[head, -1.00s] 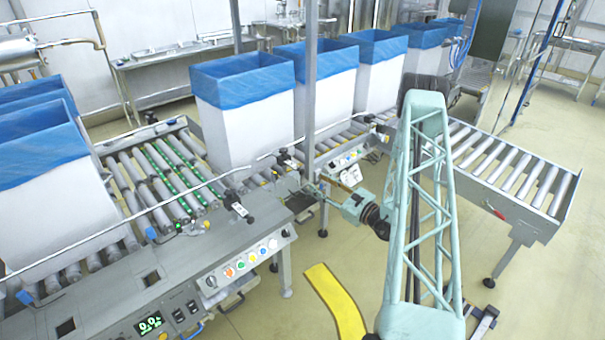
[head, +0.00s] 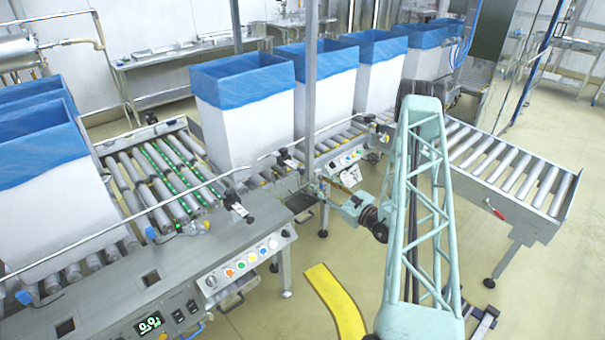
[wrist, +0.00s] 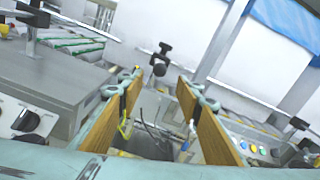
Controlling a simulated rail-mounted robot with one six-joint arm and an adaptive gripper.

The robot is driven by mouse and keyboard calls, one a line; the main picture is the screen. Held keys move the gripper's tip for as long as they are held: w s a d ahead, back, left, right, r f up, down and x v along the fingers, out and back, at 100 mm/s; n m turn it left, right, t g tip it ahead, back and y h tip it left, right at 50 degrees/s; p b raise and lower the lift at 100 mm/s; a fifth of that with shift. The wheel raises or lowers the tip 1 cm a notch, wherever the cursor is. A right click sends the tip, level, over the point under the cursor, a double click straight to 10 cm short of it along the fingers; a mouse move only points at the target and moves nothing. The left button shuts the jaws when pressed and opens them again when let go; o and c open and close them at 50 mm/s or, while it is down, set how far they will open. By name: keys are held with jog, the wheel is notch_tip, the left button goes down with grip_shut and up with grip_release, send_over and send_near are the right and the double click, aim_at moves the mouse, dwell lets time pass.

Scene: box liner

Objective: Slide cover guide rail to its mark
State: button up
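The cover guide rail (head: 160,211) is a thin metal bar running above the near side of the roller conveyor, past the liner boxes in the head view. Black clamp knobs (head: 285,154) sit along it; which marks the target position I cannot tell. My gripper (head: 318,190) is in front of the conveyor gap, to the right of the control panel. In the wrist view my gripper (wrist: 158,88) has two brown-padded fingers spread apart with nothing between them. A black knob (wrist: 160,62) on a post shows beyond the fingertips, apart from them. No mark is clearly visible.
White boxes with blue liners (head: 243,110) stand on the conveyor behind the rail. A control panel (head: 245,262) with coloured buttons is left of my gripper. A metal upright post (head: 310,80) rises near the gap. Floor to the front is open, with a yellow strip (head: 336,305).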

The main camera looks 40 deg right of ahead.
aim_at(304, 173)
jog(key=w+b, duration=0.1)
jog(key=w, duration=1.1)
jog(key=shift+w+a, duration=0.15)
jog(key=shift+a, duration=0.05)
jog(key=shift+c, duration=0.3)
